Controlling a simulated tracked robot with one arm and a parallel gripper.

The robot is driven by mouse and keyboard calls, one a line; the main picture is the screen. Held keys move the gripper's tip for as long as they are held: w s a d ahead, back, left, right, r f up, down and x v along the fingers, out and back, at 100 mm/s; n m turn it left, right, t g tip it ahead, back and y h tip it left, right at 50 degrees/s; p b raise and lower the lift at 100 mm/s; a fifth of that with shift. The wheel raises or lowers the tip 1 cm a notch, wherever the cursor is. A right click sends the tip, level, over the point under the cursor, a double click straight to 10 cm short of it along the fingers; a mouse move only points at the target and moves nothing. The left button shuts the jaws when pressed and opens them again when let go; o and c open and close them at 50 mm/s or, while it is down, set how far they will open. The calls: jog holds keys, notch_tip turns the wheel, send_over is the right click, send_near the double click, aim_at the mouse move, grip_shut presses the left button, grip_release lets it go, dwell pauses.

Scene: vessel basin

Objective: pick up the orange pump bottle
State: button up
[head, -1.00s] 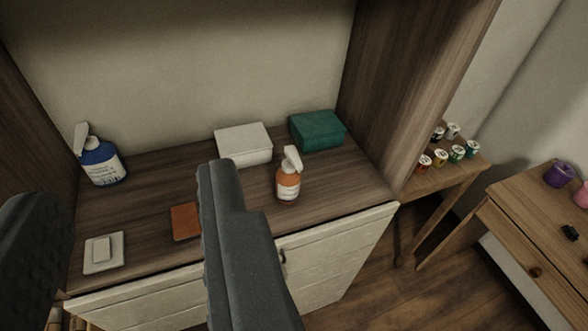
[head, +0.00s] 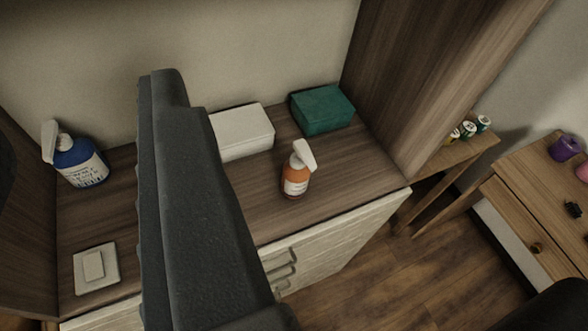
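The orange pump bottle (head: 296,182) stands upright on the wooden counter, with a white pump head and a pale label. It is right of my gripper's large dark finger and apart from it. My gripper (head: 85,108) is open. One finger fills the centre-left of the view, and only a dark sliver of what looks like the other shows at the left edge.
A white box (head: 242,133) and a green box (head: 322,109) stand behind the bottle. A blue pump bottle (head: 80,165) and a pale square dish (head: 97,268) are at left. A wooden side panel (head: 425,90) bounds the counter at right. Small jars (head: 468,129) stand beyond.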

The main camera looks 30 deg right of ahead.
jog(key=o, duration=0.4)
jog(key=shift+c, duration=0.2)
jog(key=shift+m+y, duration=0.4)
jog(key=shift+y, duration=0.1)
jog(key=w+a+f, duration=0.1)
jog(key=w+f, duration=0.1)
jog(key=w, duration=0.1)
jog(key=w+a+f+p, duration=0.1)
jog(key=w+a+f, duration=0.1)
jog(key=w, duration=0.1)
jog(key=w+a+f+p, duration=0.1)
jog(key=w+f, duration=0.1)
jog(key=w, duration=0.2)
jog(key=shift+a+f, duration=0.15)
jog(key=w+f+m+p, duration=0.2)
jog(key=w+f, duration=0.4)
jog(key=f, duration=0.1)
jog(key=m+g+h+p, duration=0.2)
jog(key=m+h+p, duration=0.35)
jog(key=h, duration=0.75)
send_near(297, 166)
jog(key=x, duration=0.6)
jog(key=shift+w+d, duration=0.25)
jog(key=shift+d, duration=0.05)
jog(key=shift+f+x, duration=0.2)
jog(key=shift+x, duration=1.4)
jog(key=shift+f+x, duration=0.2)
jog(key=shift+x, duration=1.45)
